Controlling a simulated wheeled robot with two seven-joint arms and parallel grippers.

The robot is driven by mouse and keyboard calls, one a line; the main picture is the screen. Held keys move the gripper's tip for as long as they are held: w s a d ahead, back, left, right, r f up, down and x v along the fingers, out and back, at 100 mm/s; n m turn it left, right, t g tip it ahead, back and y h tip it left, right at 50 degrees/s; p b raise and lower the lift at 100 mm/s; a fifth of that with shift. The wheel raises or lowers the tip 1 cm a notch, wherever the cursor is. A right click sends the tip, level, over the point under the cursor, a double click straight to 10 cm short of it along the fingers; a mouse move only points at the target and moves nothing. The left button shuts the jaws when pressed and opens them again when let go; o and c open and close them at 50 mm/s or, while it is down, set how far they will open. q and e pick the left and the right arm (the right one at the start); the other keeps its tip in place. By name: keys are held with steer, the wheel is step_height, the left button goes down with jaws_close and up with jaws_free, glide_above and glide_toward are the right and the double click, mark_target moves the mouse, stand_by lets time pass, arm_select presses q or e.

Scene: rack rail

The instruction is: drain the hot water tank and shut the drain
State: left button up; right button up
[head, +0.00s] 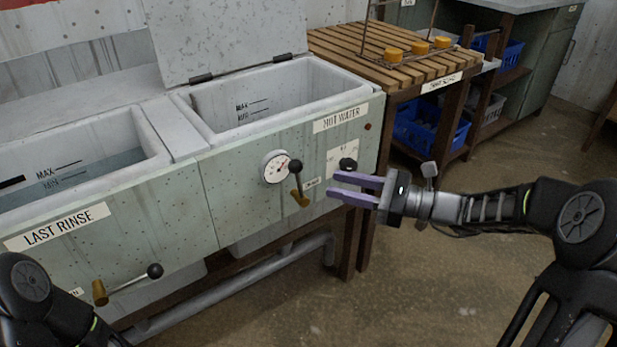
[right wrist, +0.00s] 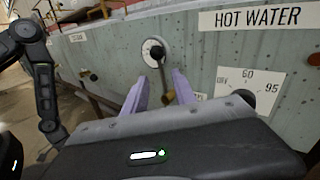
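The hot water tank (head: 225,150) has its lid raised. Its MAX and MIN marks show on the bare inner wall, and I see no water surface near them; the bottom is hidden. Its drain lever (head: 298,182) is on the front, black knob up and brass end below. My right gripper (head: 336,186) is open and empty, to the right of the lever and apart from it, fingers pointing toward it. In the right wrist view, the brass end of the lever (right wrist: 168,97) appears between the open fingertips (right wrist: 160,88). My left gripper is out of view.
A gauge (head: 276,167) is beside the lever and a dark dial knob (head: 347,164) to its right. The last rinse tank (head: 150,135) holds water; its lever (head: 128,281) lies nearly level. A slatted table (head: 385,62) stands right. Floor in front is clear.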

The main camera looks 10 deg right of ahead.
mark_target(298, 179)
steer(key=b+x, duration=0.2)
steer(key=x, duration=0.5)
steer(key=shift+w+a, duration=0.25)
steer(key=shift+a, duration=0.1)
steer(key=shift+c, duration=0.5)
steer(key=c, duration=0.6)
jaws_close()
steer(key=shift+r, duration=0.1)
